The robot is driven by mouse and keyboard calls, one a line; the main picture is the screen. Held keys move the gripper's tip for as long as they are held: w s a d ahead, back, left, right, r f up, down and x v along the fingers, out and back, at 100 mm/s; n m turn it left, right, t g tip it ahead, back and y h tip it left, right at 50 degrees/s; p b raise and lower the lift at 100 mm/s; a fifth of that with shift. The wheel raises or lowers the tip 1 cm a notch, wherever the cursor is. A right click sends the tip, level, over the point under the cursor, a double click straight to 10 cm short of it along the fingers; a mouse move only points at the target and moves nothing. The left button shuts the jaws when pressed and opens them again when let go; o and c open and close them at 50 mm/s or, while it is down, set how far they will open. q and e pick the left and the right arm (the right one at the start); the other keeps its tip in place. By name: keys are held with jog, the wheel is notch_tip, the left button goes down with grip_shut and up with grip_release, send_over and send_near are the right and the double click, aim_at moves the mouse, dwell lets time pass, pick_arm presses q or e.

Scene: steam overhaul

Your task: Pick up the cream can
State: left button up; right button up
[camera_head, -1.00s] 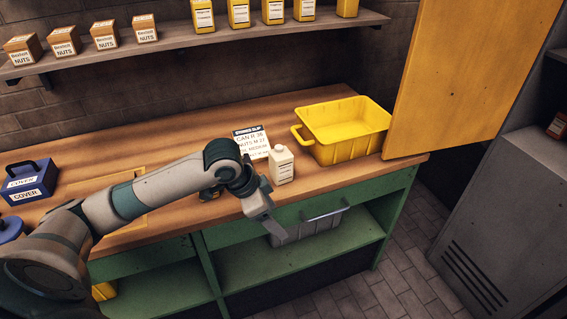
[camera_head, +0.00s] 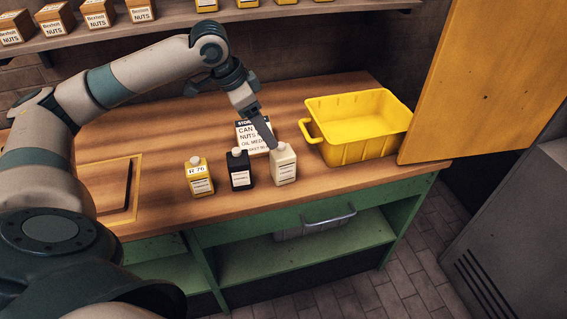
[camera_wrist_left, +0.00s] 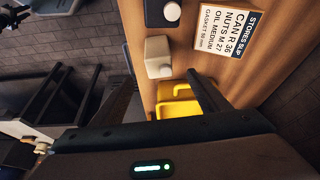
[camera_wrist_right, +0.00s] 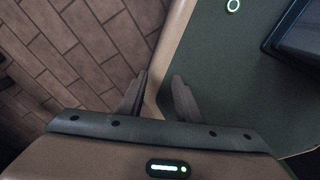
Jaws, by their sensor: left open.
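The cream can (camera_head: 284,166) stands upright at the right end of a row of three cans on the wooden bench. In the left wrist view the cream can (camera_wrist_left: 159,57) shows between the fingers of my left gripper (camera_wrist_left: 158,60), which are apart. In the head view my left gripper (camera_head: 264,132) reaches down from above, its fingertips at the can's upper left; I cannot tell whether they touch it. My right gripper (camera_wrist_right: 160,76) is open and empty; it is outside the head view.
A black can (camera_head: 240,170) stands close left of the cream can, and a yellow can (camera_head: 199,178) farther left. A stores slip (camera_head: 252,138) lies behind. A yellow crate (camera_head: 356,150) is on the right. A shelf (camera_head: 180,25) of boxes runs along the wall.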

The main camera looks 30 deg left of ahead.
aim_at(279, 151)
pick_arm(q)
jog(key=p+x, duration=0.2)
jog(key=x, duration=1)
jog(key=shift+p, duration=0.35)
jog(key=shift+f, duration=0.2)
pick_arm(e)
jog(key=w+r, duration=0.1)
jog(key=r, duration=0.1)
jog(key=shift+w+r, duration=0.35)
jog(key=shift+a, duration=0.1)
jog(key=shift+w, duration=0.1)
